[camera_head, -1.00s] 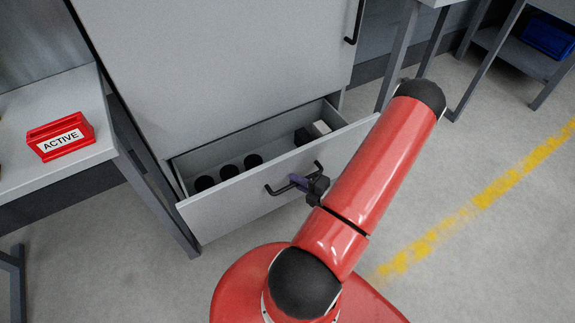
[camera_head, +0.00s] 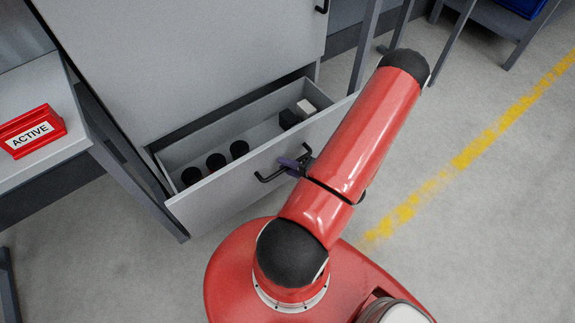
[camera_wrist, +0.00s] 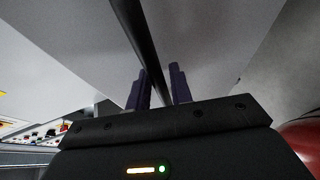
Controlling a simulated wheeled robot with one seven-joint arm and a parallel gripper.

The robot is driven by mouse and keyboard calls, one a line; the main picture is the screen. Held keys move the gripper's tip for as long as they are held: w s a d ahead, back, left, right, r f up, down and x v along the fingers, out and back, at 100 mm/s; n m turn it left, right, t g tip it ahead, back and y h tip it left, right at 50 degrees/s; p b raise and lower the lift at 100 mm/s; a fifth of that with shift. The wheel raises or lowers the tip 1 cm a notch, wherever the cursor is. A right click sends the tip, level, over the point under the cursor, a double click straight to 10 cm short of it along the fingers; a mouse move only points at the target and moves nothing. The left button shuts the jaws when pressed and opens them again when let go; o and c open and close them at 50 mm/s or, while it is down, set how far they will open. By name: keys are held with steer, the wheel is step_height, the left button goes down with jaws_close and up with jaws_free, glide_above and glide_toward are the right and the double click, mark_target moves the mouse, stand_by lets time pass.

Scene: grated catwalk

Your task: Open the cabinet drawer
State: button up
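The grey cabinet (camera_head: 190,60) has its bottom drawer (camera_head: 235,185) pulled well out, with the inside showing from above. The drawer's black bar handle (camera_head: 264,179) is on the middle of its front. My gripper (camera_head: 289,163) is at this handle, its purple fingers around the bar. The exact contact is partly hidden by the gripper body.
Several black cylinders (camera_head: 215,162), a dark block (camera_head: 289,119) and a white block (camera_head: 307,107) lie in the drawer. A table with a red "ACTIVE" holder (camera_head: 32,131) stands close on the left. Open floor with a yellow line (camera_head: 470,150) lies to the right.

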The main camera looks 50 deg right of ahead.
steer(key=shift+s, duration=0.1)
steer(key=v, duration=0.7)
steer(key=shift+s, duration=0.3)
steer(key=shift+d, duration=0.15)
